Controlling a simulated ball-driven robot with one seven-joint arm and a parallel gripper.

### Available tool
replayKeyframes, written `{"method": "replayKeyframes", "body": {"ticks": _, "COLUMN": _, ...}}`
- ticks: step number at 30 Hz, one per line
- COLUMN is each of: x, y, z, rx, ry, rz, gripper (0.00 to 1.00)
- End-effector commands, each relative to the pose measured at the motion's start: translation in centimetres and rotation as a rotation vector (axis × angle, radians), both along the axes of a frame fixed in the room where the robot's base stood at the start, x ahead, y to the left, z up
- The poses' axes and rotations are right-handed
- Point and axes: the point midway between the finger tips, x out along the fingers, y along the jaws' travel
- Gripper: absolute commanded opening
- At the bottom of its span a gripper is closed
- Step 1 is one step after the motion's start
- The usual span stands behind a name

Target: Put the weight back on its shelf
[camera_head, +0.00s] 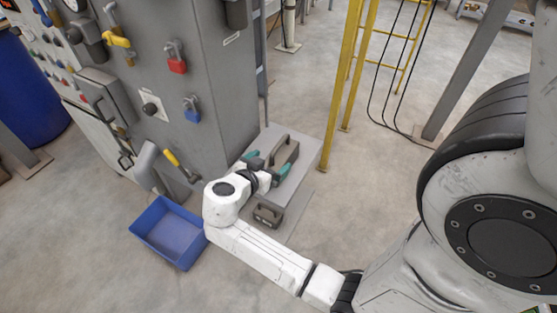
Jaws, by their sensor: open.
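A grey-brown weight (286,153) with a top handle stands upright on a grey shelf (303,146) beside the cabinet. My gripper (266,163), with teal fingertips, is open just in front of this weight; the fingertips show at its near side, one to the left and one to the right. I cannot tell whether they touch it.
A grey cabinet (215,95) with padlocks and levers stands left of the shelf. A blue bin (168,232) lies on the floor at left. A yellow ladder (341,85) rises right behind the shelf. The floor right of the shelf is clear.

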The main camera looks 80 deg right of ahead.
Motion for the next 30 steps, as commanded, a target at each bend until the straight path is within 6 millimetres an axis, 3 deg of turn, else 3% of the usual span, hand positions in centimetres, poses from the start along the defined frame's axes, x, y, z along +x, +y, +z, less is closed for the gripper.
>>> {"method": "replayKeyframes", "body": {"ticks": 7, "x": -0.3, "y": -1.6, "z": -0.6, "rx": 0.002, "ry": 0.002, "rz": -0.001, "gripper": 0.96}}
{"method": "replayKeyframes", "body": {"ticks": 16, "x": -0.9, "y": -5.2, "z": -2.3, "rx": 0.002, "ry": 0.002, "rz": -0.002, "gripper": 0.96}}
{"method": "replayKeyframes", "body": {"ticks": 25, "x": -0.9, "y": -5.7, "z": -2.7, "rx": 0.002, "ry": 0.000, "rz": 0.001, "gripper": 0.96}}
{"method": "replayKeyframes", "body": {"ticks": 30, "x": -0.9, "y": -5.7, "z": -2.7, "rx": 0.002, "ry": 0.000, "rz": 0.001, "gripper": 0.81}}
